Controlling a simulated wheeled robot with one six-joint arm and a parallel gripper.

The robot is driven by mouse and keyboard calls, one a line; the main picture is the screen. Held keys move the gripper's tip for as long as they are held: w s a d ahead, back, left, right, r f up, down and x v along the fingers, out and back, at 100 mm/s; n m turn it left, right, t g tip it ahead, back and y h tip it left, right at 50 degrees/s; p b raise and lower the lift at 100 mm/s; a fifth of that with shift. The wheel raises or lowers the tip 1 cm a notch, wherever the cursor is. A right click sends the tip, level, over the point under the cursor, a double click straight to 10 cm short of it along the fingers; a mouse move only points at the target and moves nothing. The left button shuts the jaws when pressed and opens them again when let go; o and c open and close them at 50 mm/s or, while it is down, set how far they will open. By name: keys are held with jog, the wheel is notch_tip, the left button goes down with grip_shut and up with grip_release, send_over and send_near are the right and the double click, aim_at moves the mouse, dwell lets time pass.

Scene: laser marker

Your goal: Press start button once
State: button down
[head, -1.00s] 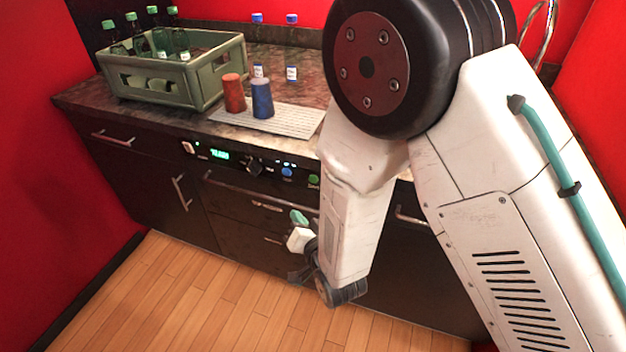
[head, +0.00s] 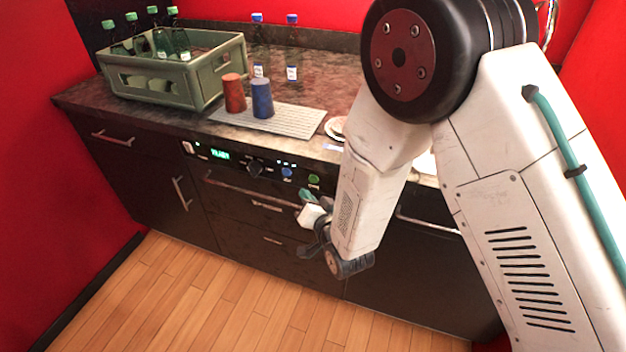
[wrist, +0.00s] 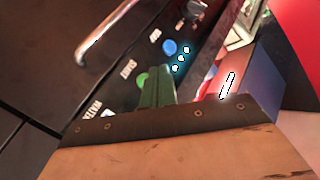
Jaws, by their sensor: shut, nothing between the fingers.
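The control panel (head: 235,160) is a dark strip along the counter front, with a lit green display (head: 220,155) that seems to read READY. The start button is the round green one (head: 313,181) at the panel's right end. It also shows in the wrist view (wrist: 143,80), partly covered by my fingers, beside a label that seems to read START. My gripper (head: 305,192) is shut and empty, just below and left of the green button in the head view. In the wrist view its green fingers (wrist: 157,88) overlap the button's right side. I cannot tell whether they touch it.
A blue button (head: 287,172) and a black knob (head: 254,169) sit left of the green one. Drawer handles (head: 250,190) stick out below. A red cup (head: 233,93), a blue cup (head: 262,98) and a green bottle crate (head: 172,85) stand on the counter.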

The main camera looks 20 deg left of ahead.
jog(key=shift+w+d, duration=0.1)
jog(key=shift+w, duration=1.3)
jog(key=shift+w, duration=0.1)
dwell(0.9)
jog(key=shift+w, duration=0.3)
jog(key=shift+w+d, duration=0.1)
jog(key=shift+w, duration=0.3)
dwell(0.6)
jog(key=shift+s, duration=0.8)
jog(key=shift+s, duration=0.1)
jog(key=s, duration=0.4)
jog(key=shift+s+a, duration=0.25)
jog(key=shift+s, duration=0.15)
